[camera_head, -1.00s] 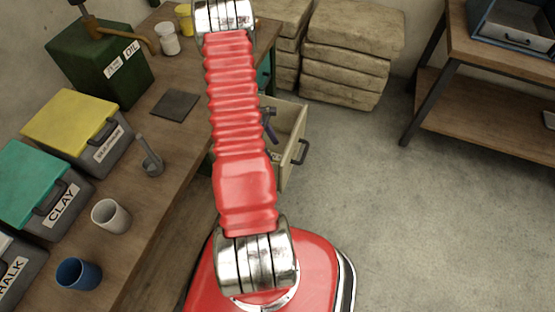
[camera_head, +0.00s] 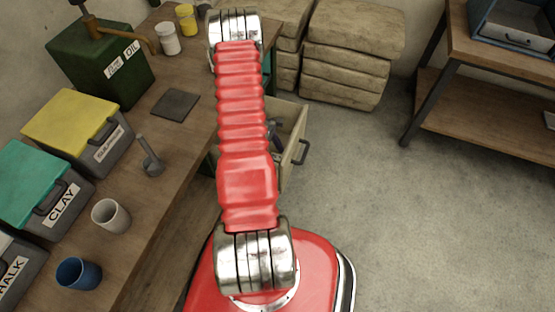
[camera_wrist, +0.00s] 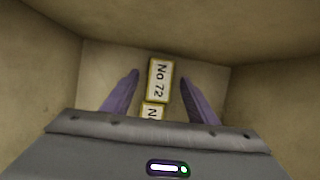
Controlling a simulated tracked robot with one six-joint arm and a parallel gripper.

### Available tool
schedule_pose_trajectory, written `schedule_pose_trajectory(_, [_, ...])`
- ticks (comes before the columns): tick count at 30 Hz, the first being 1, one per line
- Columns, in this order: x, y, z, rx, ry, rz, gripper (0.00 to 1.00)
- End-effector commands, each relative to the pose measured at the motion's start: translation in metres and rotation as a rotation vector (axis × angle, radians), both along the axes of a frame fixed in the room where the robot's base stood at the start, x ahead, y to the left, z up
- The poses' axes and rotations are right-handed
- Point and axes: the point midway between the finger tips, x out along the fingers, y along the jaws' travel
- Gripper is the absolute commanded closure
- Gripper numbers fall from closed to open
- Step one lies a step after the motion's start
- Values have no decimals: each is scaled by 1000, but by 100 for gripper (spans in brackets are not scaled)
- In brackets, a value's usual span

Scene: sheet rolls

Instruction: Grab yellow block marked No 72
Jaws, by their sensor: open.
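The yellow block marked No 72 (camera_wrist: 160,80) lies at the bottom of a box-like space with beige walls in the wrist view. Its white label with black writing faces up. My gripper (camera_wrist: 158,85) is open, with one purple finger on each side of the block and a visible gap to each. A second labelled yellow block (camera_wrist: 152,112) sits just below it in the picture, partly hidden by my gripper's body. In the head view, purple finger parts show inside the open drawer (camera_head: 295,135), and the blocks there are hidden.
The drawer walls (camera_wrist: 45,65) stand close around my gripper. The workbench (camera_head: 185,130) is on the left with boxes, a green oil can (camera_head: 100,65) and cups. Stacked sacks (camera_head: 350,50) are behind the drawer.

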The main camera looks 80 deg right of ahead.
Motion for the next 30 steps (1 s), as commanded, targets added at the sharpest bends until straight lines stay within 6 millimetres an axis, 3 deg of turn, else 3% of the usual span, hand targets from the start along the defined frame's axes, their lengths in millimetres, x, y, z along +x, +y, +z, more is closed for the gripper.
schedule_pose_trajectory(16, [0, 0, -1, 0, 0, 1, 47])
schedule_pose_trajectory(30, [0, 0, -1, 0, 0, 1, 80])
